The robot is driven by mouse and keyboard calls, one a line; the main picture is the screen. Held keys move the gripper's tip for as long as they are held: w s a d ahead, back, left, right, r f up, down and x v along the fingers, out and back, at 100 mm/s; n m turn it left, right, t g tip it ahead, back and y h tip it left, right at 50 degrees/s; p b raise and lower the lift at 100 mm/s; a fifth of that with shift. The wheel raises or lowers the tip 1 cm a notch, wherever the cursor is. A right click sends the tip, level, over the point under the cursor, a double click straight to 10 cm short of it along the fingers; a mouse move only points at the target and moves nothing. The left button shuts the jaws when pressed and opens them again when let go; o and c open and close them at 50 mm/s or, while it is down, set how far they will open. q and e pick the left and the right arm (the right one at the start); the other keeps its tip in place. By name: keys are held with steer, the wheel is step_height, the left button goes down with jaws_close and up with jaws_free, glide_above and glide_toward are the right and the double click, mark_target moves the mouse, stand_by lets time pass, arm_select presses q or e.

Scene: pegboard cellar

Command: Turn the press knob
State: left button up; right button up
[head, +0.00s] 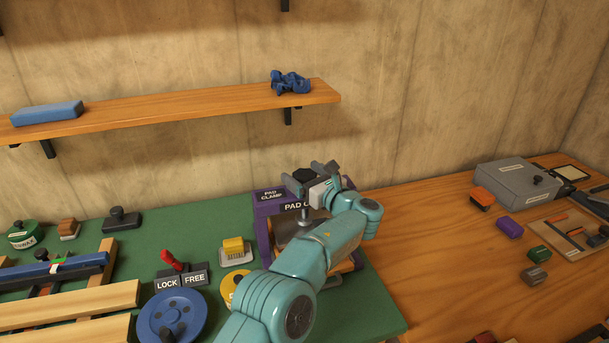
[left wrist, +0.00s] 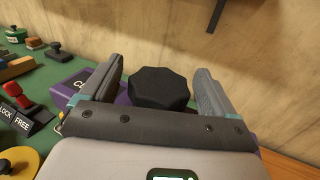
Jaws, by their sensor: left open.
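The press knob is a black, many-sided knob (head: 303,174) on top of the purple pad clamp press (head: 262,208). A metal screw shaft runs down below it. In the left wrist view the knob (left wrist: 160,87) sits between the two fingers, with a gap on each side. My left gripper (head: 309,175) is open, with one finger on either side of the knob; it also shows in the left wrist view (left wrist: 160,68). My left forearm hides much of the press's front and right side. My right gripper is not in view.
A wooden shelf (head: 180,112) with a blue block (head: 47,113) runs along the wall above. A red lever (head: 171,260), a yellow block (head: 233,246) and a blue wheel (head: 190,308) are left of my arm. A grey box (head: 515,184) stands at right.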

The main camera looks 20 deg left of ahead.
arm_select(q)
steer(key=b+v, duration=0.3)
steer(key=v, duration=1.3)
steer(key=shift+d, duration=0.15)
